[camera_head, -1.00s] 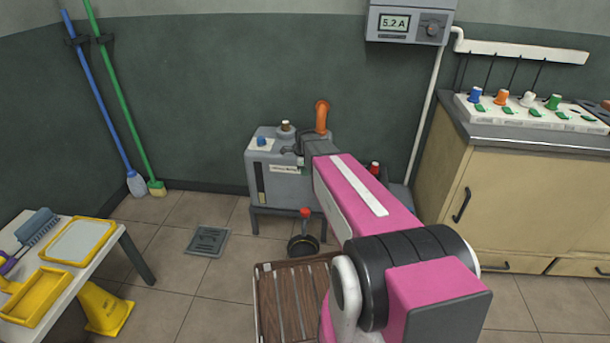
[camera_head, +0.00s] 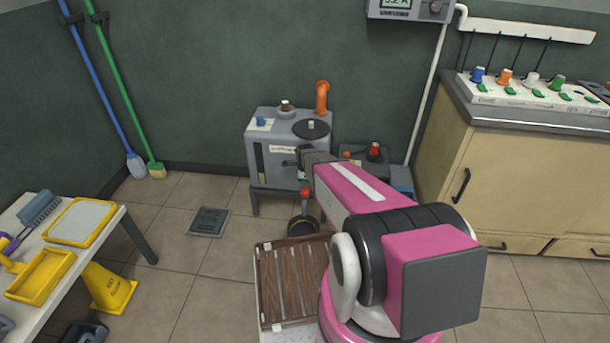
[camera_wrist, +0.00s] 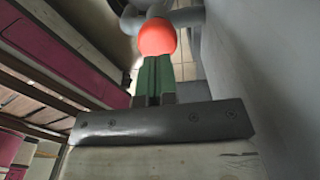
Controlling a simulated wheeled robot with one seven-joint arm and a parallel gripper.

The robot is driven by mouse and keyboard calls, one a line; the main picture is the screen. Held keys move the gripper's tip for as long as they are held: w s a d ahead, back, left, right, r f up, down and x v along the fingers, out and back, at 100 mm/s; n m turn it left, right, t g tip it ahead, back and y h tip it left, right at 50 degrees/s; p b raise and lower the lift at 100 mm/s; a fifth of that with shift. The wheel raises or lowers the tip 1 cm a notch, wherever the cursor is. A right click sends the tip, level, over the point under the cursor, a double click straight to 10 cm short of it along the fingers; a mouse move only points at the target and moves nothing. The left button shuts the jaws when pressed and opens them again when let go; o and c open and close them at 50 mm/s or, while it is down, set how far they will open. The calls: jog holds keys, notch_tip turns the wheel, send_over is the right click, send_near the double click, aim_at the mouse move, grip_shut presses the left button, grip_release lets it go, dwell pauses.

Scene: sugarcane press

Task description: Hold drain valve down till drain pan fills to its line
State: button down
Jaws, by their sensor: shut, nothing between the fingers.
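The drain valve's red knob (camera_head: 305,193) stands low at the front of the grey tank (camera_head: 262,160), above the dark round drain pan (camera_head: 303,227) on the floor. The pan is small and partly hidden by my arm, so its line and level cannot be read. In the wrist view the red-orange knob (camera_wrist: 157,37) lies straight beyond the tips of my gripper (camera_wrist: 156,58). Its green fingers are together and empty. Tips and knob look very close; I cannot tell whether they touch. In the head view my arm hides the fingertips.
An orange pipe (camera_head: 321,98) and dark lid (camera_head: 311,128) top the tank. A wooden slatted platform (camera_head: 292,285) lies in front. A floor drain (camera_head: 208,222) is left, a yellow sign (camera_head: 108,288) and white table (camera_head: 100,240) farther left. A cabinet (camera_head: 500,185) stands right.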

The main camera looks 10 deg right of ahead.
aim_at(305, 190)
jog(key=shift+f, duration=1.45)
jog(key=shift+f, duration=1.1)
dwell(5.5)
